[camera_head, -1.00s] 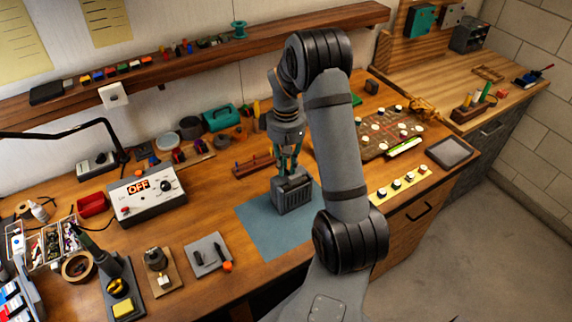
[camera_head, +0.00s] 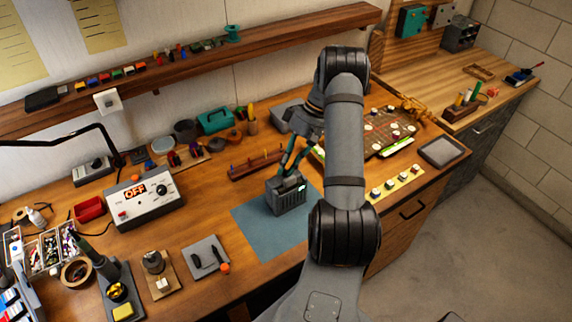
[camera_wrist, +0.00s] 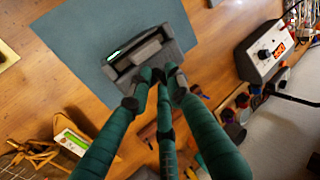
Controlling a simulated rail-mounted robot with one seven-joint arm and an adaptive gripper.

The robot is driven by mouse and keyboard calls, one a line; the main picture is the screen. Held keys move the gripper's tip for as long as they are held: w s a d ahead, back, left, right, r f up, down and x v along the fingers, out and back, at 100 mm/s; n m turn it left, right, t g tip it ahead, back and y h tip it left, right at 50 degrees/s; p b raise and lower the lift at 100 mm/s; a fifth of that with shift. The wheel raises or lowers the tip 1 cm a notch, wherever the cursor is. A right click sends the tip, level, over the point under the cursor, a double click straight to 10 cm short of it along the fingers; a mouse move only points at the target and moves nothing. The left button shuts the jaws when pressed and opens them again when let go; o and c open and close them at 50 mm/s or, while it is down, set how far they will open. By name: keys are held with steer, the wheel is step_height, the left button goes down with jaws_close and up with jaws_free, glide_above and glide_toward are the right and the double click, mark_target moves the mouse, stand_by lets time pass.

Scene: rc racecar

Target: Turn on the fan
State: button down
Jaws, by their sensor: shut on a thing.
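The fan appears to be the dark grey ribbed box (camera_head: 287,199) standing on the blue-grey mat (camera_head: 262,235); a small pale green light glows on its right side. In the wrist view the fan (camera_wrist: 140,50) shows a bright green-white strip near its left end. My gripper (camera_head: 289,174) has teal fingers that reach down to the fan's top from the upper right. In the wrist view the fingertips (camera_wrist: 163,78) are close together at the fan's near edge, closed on it. The exact contact is partly hidden by the fingers.
A white control box reading OFF (camera_head: 145,198) stands left of the mat. A wooden rack of tools (camera_head: 257,165) lies behind the fan. A game-like board (camera_head: 375,138) and a yellow strip with knobs (camera_head: 396,184) lie right. The mat's front is clear.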

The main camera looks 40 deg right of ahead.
steer(key=shift+w, duration=0.1)
steer(key=c, duration=1.7)
jaws_free()
steer(key=v, duration=1.2)
steer(key=x, duration=1.1)
steer(key=shift+a+f, duration=0.35)
steer(key=shift+f, duration=0.1)
steer(key=shift+a+h, duration=0.15)
steer(key=shift+h, duration=0.45)
